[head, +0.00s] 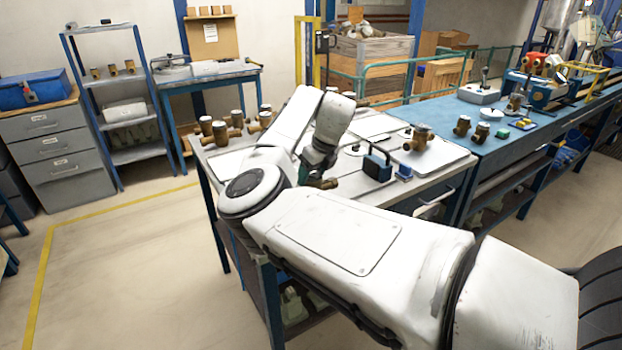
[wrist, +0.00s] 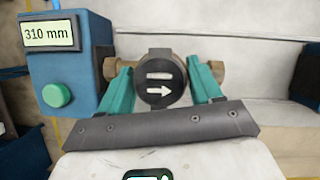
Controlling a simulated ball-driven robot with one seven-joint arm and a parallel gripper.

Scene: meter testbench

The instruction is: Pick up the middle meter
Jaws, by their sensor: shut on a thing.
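My arm hides most of the meter there. I cannot tell whether it touches the bench top.
A blue device reading "310 mm" (wrist: 65,60) with a green button stands close left of the meter. Several meters (head: 220,132) stand at the bench's left end. Another meter (head: 420,138) sits on a pale plate at right. A blue box (head: 377,166) stands nearby.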

